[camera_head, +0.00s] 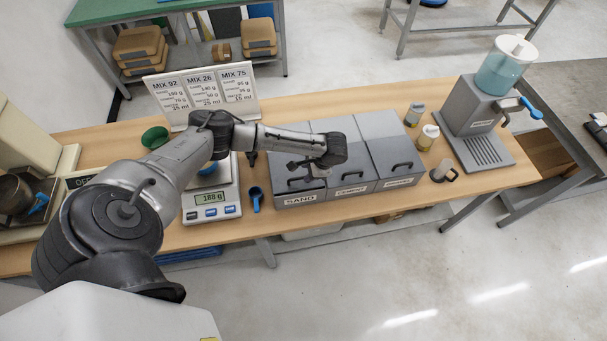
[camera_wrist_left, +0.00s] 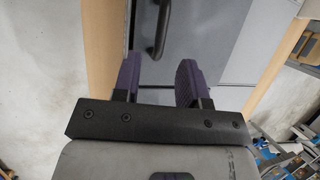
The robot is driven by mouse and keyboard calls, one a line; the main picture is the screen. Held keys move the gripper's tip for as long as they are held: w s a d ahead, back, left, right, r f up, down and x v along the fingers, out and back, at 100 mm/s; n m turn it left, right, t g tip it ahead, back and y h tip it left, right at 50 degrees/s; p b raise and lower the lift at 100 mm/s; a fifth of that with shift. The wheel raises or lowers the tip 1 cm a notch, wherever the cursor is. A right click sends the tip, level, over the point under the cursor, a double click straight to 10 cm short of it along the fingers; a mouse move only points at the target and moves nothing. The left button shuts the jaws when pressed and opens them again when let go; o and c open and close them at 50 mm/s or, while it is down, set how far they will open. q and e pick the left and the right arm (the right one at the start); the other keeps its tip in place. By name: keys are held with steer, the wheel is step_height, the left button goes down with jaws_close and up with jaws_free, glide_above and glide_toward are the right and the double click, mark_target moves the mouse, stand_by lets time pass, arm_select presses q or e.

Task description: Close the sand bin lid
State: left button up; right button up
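The sand bin (camera_head: 300,199) is the leftmost of three grey bins standing side by side on the wooden table. Its grey lid (camera_head: 284,174) has a dark bar handle near the front and looks about level with the neighbouring lids; my arm hides part of it, so I cannot tell if it is fully shut. My left gripper (camera_head: 300,168) is over this lid, near the handle. In the left wrist view its two purple fingers (camera_wrist_left: 158,78) are apart with nothing between them, and a dark handle (camera_wrist_left: 162,30) shows beyond the tips. My right gripper is not in view.
The cement bin (camera_head: 352,189) and a third bin (camera_head: 399,181) adjoin on the right. A scale (camera_head: 211,212) and a blue scoop (camera_head: 256,198) are on the left. A mix sign (camera_head: 202,92) stands behind. Jars and a dispenser (camera_head: 474,117) stand at the right.

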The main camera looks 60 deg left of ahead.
arm_select(q)
steer(key=shift+x, duration=2.2)
steer(key=shift+c, duration=0.5)
jaws_close()
